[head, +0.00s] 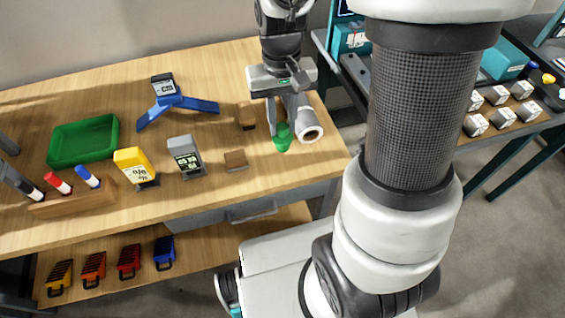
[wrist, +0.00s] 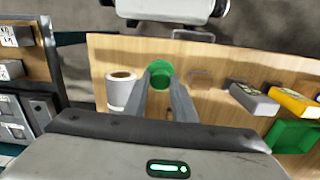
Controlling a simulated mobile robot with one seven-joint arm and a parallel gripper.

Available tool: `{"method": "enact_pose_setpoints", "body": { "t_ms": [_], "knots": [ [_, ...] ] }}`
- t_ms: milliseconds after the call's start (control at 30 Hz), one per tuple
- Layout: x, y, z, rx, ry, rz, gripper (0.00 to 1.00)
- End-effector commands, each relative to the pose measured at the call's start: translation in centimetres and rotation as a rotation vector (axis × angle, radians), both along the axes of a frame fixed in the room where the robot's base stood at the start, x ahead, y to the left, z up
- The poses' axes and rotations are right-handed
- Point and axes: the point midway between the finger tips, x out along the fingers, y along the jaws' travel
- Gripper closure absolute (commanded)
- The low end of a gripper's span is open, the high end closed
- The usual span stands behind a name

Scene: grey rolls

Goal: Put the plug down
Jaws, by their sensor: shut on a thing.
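The green plug (head: 282,140) is between the fingertips of my gripper (head: 281,124), near the right end of the wooden table. My gripper is shut on it from above. In the wrist view the plug (wrist: 159,72) shows between the two finger ends (wrist: 160,84). I cannot tell whether its bottom touches the table top. The fingers hide part of its upper body.
A grey-white roll (head: 311,132) stands close right of the plug. The table's front edge is near.

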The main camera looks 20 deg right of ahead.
Motion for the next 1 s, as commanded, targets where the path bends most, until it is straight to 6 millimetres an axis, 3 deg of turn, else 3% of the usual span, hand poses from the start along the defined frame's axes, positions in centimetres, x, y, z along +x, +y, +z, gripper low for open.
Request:
{"method": "enact_pose_setpoints", "body": {
  "t_ms": [100,333,567,767,1000],
  "knots": [
    [0.5,-0.2,-0.2,0.0,-0.027,0.054,0.9],
    [0.5,-0.2,-4.4,0.0,-0.026,0.06,0.9],
    [0.5,-0.2,-6.2,0.001,-0.028,0.058,0.9],
    [0.4,-0.2,-9.1,0.001,-0.025,0.057,0.9],
    [0.5,-0.2,-9.3,0.001,-0.03,0.057,0.93]
  ]
}}
